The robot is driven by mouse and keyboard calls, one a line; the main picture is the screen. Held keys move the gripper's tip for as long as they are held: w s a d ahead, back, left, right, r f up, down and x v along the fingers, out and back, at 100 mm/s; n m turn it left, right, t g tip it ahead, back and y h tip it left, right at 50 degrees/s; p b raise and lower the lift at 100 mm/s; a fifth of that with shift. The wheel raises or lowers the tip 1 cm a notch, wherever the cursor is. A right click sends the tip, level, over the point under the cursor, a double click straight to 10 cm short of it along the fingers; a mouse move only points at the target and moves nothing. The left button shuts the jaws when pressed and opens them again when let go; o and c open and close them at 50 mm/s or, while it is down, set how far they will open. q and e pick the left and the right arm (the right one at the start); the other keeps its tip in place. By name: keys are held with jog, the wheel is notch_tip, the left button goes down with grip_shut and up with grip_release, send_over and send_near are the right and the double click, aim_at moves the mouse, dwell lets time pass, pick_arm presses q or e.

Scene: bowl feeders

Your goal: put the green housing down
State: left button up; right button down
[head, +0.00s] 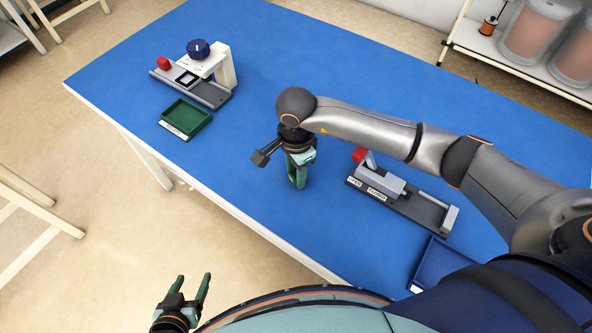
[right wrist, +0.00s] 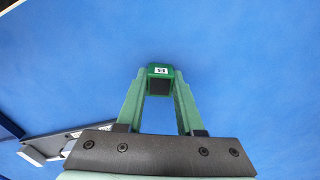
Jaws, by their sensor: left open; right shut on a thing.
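My right gripper (head: 297,180) points down over the blue table between the two fixtures. In the right wrist view its green fingers (right wrist: 158,82) are shut on the green housing (right wrist: 160,71), a small block with a white label and a dark face. In the head view the fingers mostly hide the housing. I cannot tell whether it touches the table or hangs just above it. My left gripper (head: 191,289) is open and empty, low at the bottom, off the table's front edge.
A green tray (head: 207,124) and a fixture with a blue knob (head: 198,49) stand at the left. A grey clamp fixture with a red handle (head: 359,154) stands right of my right gripper. A blue tray (head: 420,279) is at the right front. The table's back middle is clear.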

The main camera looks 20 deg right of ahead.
jog(key=shift+f, duration=0.2)
jog(key=c, duration=0.5)
grip_release()
jog(key=shift+c, duration=0.2)
jog(key=shift+r, duration=0.1)
notch_tip(320, 180, up, 12)
jog(key=shift+b, duration=0.35)
jog(key=shift+r, duration=0.1)
